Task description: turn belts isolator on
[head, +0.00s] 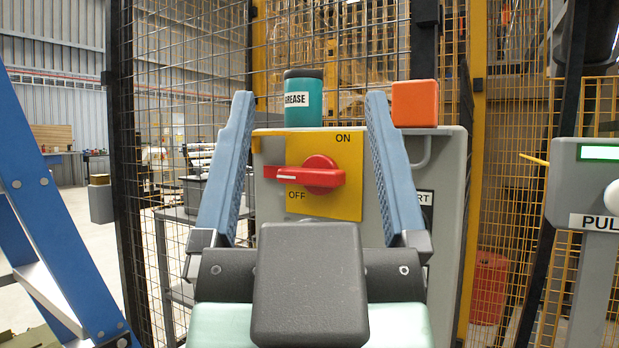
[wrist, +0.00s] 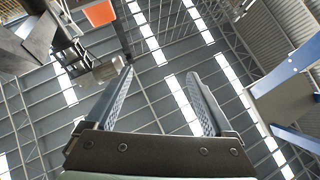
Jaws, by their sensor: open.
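The isolator has a red rotary handle (head: 318,175) on a yellow plate (head: 340,205), on the front of a grey cabinet (head: 448,190). The handle lies about level, its white-marked end pointing left. ON is printed at the plate's upper right and OFF at its lower left, just below the handle's marked end. My gripper (head: 310,98) is open and empty, with its blue fingers pointing up. The fingers frame the handle left and right in the head view; I see no contact. The wrist view shows the open fingers (wrist: 160,74) against the roof, without a clear view of the handle.
A teal GREASE tin (head: 303,100) and an orange block (head: 414,104) stand on the cabinet top. Wire mesh fencing (head: 180,75) is behind. A blue ladder (head: 45,200) is at left, and a grey PULL unit (head: 590,185) at right.

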